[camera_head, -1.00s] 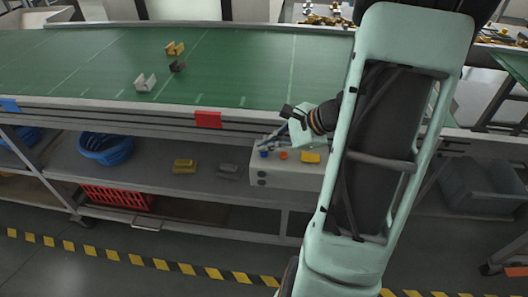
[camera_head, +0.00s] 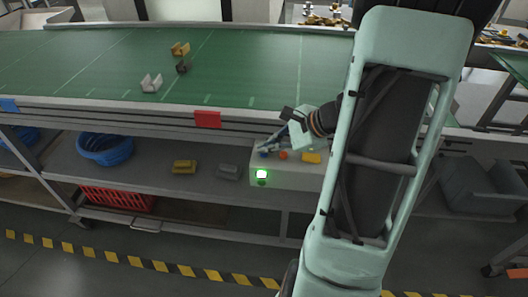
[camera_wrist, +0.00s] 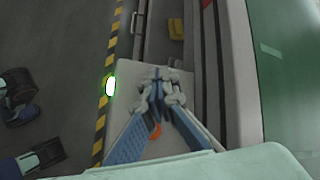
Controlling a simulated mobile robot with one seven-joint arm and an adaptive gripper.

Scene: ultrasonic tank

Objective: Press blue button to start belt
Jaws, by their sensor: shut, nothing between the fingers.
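The grey control box (camera_head: 308,175) stands on the shelf under the conveyor. Its blue button (camera_head: 263,154) is at the left of its top, beside an orange button (camera_head: 283,155) and a yellow one (camera_head: 311,157). A green lamp (camera_head: 262,174) glows on its front and also shows in the wrist view (camera_wrist: 110,86). My gripper (camera_head: 265,147) is shut and empty, its fingertips at the blue button; I cannot tell if they touch it. In the wrist view the fingers (camera_wrist: 161,85) hide the blue button. The green belt (camera_head: 90,65) runs above.
Grey, dark and tan parts (camera_head: 151,83) lie on the belt. The conveyor's front rail (camera_head: 150,111) passes just above the box. Yellow and grey blocks (camera_head: 184,167) and a blue basket (camera_head: 82,148) share the shelf.

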